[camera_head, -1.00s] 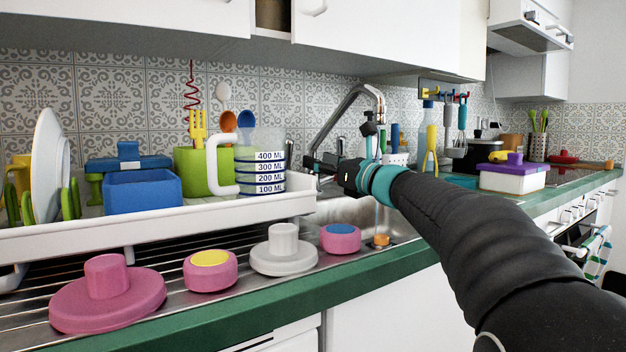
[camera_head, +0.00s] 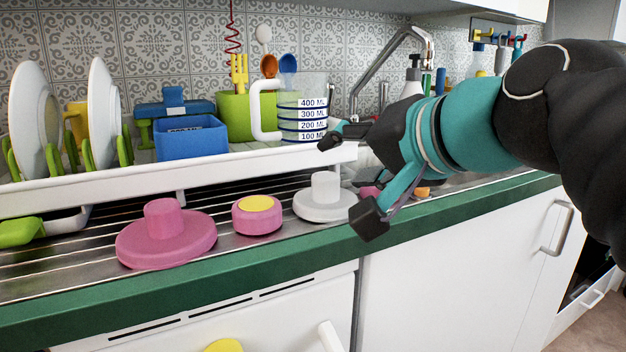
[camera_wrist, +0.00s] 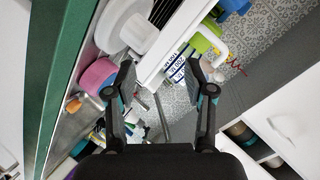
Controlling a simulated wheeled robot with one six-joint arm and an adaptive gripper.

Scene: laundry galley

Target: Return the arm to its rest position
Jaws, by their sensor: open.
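My gripper (camera_head: 347,180) is open, with nothing between its fingers. It hangs in the air in front of the drying rack and the counter edge, its fingers pointing left in the head view. Its two spread fingers also show in the wrist view (camera_wrist: 160,82), with the rack and measuring jug beyond them. My black and teal arm runs from the gripper to the right edge of the head view and hides part of the sink and counter.
A white drying rack (camera_head: 130,172) holds plates, a blue tub (camera_head: 190,142) and a measuring jug (camera_head: 303,112). Below stand a pink lidded piece (camera_head: 165,240), a pink pot with yellow top (camera_head: 257,216) and a white lid (camera_head: 324,200). Upper cabinets hang above; cabinet fronts are below.

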